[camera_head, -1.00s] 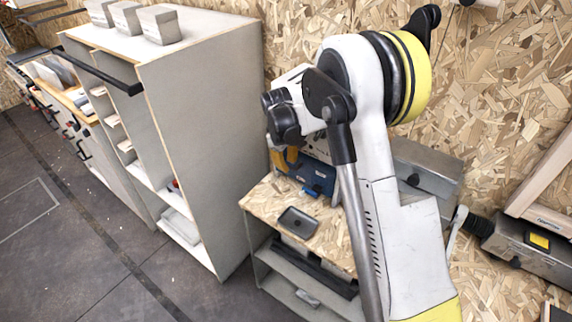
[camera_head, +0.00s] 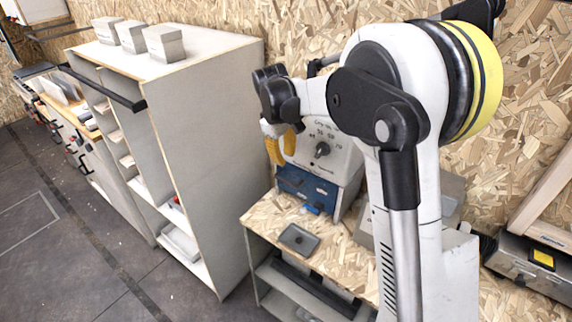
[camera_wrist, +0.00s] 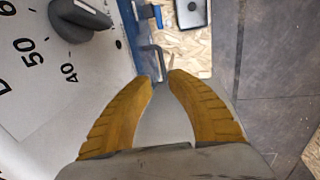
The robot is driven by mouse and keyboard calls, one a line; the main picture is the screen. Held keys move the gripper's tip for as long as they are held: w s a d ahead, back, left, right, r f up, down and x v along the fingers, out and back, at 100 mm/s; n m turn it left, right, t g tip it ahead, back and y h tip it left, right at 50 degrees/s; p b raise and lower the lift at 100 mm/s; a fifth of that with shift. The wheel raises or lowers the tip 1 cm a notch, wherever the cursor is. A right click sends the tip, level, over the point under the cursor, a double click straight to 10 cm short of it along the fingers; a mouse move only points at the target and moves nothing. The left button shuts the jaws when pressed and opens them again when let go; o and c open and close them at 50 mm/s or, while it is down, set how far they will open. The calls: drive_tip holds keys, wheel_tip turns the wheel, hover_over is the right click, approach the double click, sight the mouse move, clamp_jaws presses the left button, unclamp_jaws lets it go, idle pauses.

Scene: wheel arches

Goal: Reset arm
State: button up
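My arm rises at the right of the head view, bent over at the top, with its wrist hanging to the left. My gripper (camera_head: 279,150) has yellow ribbed fingers and is in front of a white machine (camera_head: 328,160) with a numbered dial. In the wrist view, the fingers of my gripper (camera_wrist: 161,77) point up the picture with a gap between their tips and nothing held. The dial knob (camera_wrist: 80,18) is at upper left there, apart from the fingers. I cannot tell how far the fingers are from the machine's blue base (camera_head: 305,188).
A chipboard-topped bench (camera_head: 265,216) carries the machine and a small dark tray (camera_head: 298,239). A tall grey shelf unit (camera_head: 215,165) stands to the left, with several pale blocks on top. A chipboard wall (camera_head: 300,35) is behind. The dark floor (camera_head: 60,240) at left is open.

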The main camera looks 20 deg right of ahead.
drive_tip(key=shift+r, duration=0.1)
idle(0.3)
drive_tip(key=s+r+m+t+y+b, duration=0.15)
drive_tip(key=s+r, duration=0.25)
drive_tip(key=s, duration=0.4)
drive_tip(key=s+r+m+t+h+b, duration=0.1)
drive_tip(key=s+r+m+t, duration=0.15)
drive_tip(key=s, duration=0.55)
drive_tip(key=s+a+f+m+t+b, duration=0.1)
drive_tip(key=s+f, duration=0.1)
drive_tip(key=s, duration=0.5)
drive_tip(key=s+a+f+m+t+y+b, duration=0.1)
drive_tip(key=s+f+m, duration=0.1)
drive_tip(key=s, duration=0.4)
drive_tip(key=shift+s+f, duration=0.15)
drive_tip(key=shift+s, duration=0.2)
